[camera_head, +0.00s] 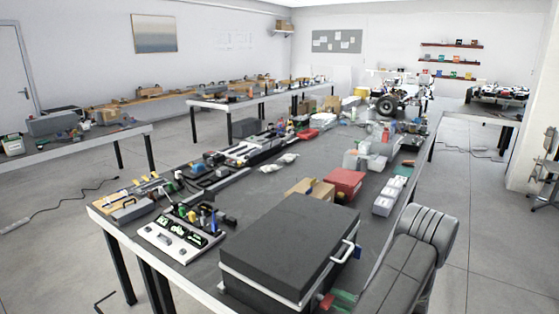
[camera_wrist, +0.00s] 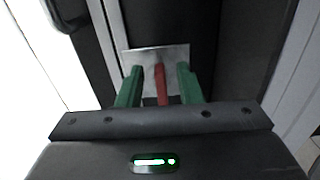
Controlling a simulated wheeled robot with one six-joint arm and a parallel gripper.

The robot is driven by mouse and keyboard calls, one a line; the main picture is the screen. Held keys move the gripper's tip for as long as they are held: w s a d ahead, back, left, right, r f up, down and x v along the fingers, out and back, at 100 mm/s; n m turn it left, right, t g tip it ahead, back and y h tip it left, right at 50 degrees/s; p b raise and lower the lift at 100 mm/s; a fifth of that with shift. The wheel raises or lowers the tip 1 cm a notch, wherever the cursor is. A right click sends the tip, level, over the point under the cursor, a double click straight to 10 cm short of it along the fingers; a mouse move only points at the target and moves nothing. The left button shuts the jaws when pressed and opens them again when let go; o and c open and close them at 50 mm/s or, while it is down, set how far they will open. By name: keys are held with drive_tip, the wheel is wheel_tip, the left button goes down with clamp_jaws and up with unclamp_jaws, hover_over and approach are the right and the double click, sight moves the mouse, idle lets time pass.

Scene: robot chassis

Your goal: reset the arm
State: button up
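My gripper shows at the bottom of the wrist view (camera_wrist: 161,78) with two green fingers spread apart. A narrow red piece stands between them, with a gap on each side; I cannot tell whether it is part of my gripper. In the head view, my gripper (camera_head: 338,299) shows in part as green and red pieces at the bottom, beside the front right corner of a large dark case (camera_head: 290,235). My dark grey arm hides part of the area right of it. A silver plate lies behind the fingers in the wrist view.
The case has a silver handle and stands at the near end of a long grey workbench (camera_head: 225,180). A white tool tray (camera_head: 180,236), a red box (camera_head: 345,183) and white boxes (camera_head: 387,200) stand near it. Open floor (camera_head: 480,240) lies to the right.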

sight(329, 295)
drive_tip(key=b+v, duration=0.2)
drive_tip(key=v, duration=0.9)
drive_tip(key=p+x, duration=0.3)
drive_tip(key=x, duration=1.1)
drive_tip(key=shift+a+r, duration=0.1)
drive_tip(key=shift+s+n, duration=0.1)
drive_tip(key=shift+n, duration=0.3)
drive_tip(key=shift+s+d+r+n, duration=0.1)
drive_tip(key=shift+d+n, duration=0.2)
drive_tip(key=shift+n, duration=0.6)
drive_tip(key=shift+s+a+r+n+b, duration=0.1)
drive_tip(key=shift+r+n+b, duration=0.15)
drive_tip(key=shift+n, duration=0.7)
drive_tip(key=shift+a+r+n+b, duration=0.15)
drive_tip(key=shift+n+b, duration=0.2)
drive_tip(key=shift+n, duration=0.6)
drive_tip(key=shift+d, duration=0.1)
